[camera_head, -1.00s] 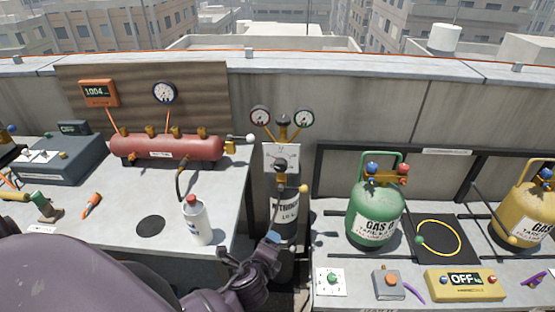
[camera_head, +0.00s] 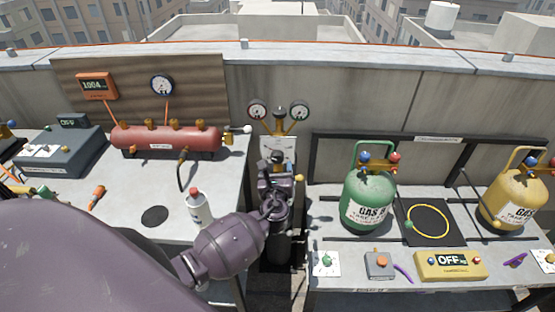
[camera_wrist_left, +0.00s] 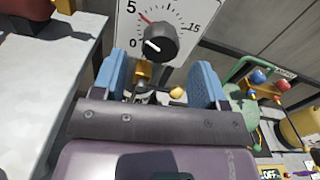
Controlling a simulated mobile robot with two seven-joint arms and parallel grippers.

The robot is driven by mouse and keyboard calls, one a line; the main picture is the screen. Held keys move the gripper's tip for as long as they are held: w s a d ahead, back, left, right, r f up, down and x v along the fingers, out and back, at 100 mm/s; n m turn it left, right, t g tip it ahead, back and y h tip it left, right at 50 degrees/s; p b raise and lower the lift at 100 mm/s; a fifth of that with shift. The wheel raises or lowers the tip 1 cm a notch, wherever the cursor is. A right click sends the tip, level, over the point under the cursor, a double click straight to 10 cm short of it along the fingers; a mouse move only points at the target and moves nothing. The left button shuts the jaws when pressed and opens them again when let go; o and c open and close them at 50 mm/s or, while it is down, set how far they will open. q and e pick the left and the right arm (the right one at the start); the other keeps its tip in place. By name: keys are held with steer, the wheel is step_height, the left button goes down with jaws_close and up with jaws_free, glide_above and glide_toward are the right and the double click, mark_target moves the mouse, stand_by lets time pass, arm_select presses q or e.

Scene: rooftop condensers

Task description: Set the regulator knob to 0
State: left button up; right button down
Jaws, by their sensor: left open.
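The regulator knob (camera_wrist_left: 157,40) is black and round with a white pointer line, on a white dial plate (camera_wrist_left: 180,14) marked 0, 5 and 15 in the left wrist view. The white line sits on the knob's lower left, roughly toward the 0 side; a red mark shows near 5. In the head view the plate (camera_head: 277,146) stands below two gauges, partly hidden by my arm. My left gripper (camera_wrist_left: 165,80) is open and empty, its blue fingers apart below and either side of the knob, not visibly touching it. My right gripper is not in view.
The nitrogen cylinder stands under the plate, mostly behind my arm. The left bench holds a red tank (camera_head: 165,140) and a white bottle (camera_head: 198,210). The right bench holds a green gas tank (camera_head: 369,200) and a yellow scale (camera_head: 450,265). Gauges (camera_head: 257,111) rise above the plate.

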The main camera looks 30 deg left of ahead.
mark_target(277, 161)
arm_select(q)
steer(key=shift+x, duration=2.05)
steer(key=c, duration=0.9)
